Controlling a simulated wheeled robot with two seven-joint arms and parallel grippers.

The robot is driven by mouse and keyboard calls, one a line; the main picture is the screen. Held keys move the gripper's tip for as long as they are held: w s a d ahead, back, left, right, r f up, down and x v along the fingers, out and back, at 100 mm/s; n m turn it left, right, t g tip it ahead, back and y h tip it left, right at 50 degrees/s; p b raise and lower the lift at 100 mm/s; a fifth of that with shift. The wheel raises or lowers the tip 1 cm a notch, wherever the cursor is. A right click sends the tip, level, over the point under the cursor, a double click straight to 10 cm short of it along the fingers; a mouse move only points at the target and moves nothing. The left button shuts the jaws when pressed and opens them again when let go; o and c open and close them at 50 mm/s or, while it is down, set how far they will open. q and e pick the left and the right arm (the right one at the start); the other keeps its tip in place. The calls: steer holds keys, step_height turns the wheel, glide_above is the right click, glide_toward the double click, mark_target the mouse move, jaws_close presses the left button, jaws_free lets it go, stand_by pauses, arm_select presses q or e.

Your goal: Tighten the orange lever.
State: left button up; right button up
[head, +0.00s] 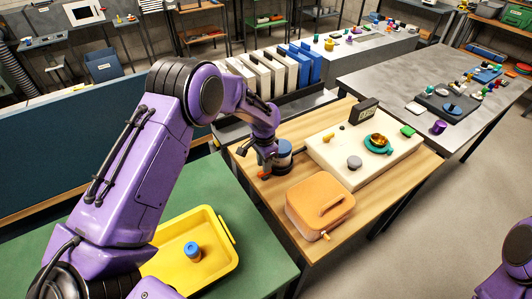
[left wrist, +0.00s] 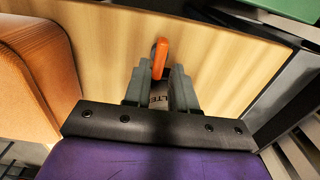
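The orange lever (left wrist: 159,58) shows in the left wrist view as a short rounded bar against light wood. Its lower end reaches between the tips of my left gripper (left wrist: 160,76), whose two grey fingers stand apart on either side. I see no clear contact. In the head view my left gripper (head: 265,168) points down over the wooden table, beside a dark cylinder with a blue band (head: 284,156). A small orange bit of the lever (head: 264,174) shows by the fingertips; the rest is hidden. My right gripper is out of view.
A tan case (head: 320,205) lies right of the gripper. Behind it a white board (head: 350,170) carries an orange handle (head: 329,137), a grey knob and a gold and green part. A yellow tray (head: 218,258) holds a blue-capped jar (head: 193,251) on the green table.

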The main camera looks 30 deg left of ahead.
mark_target(266, 177)
arm_select(q)
step_height(266, 177, up, 9)
steer(key=b, duration=0.1)
steer(key=shift+d, duration=0.3)
steer(key=shift+s+d+r, duration=0.1)
steer(key=shift+s, duration=0.1)
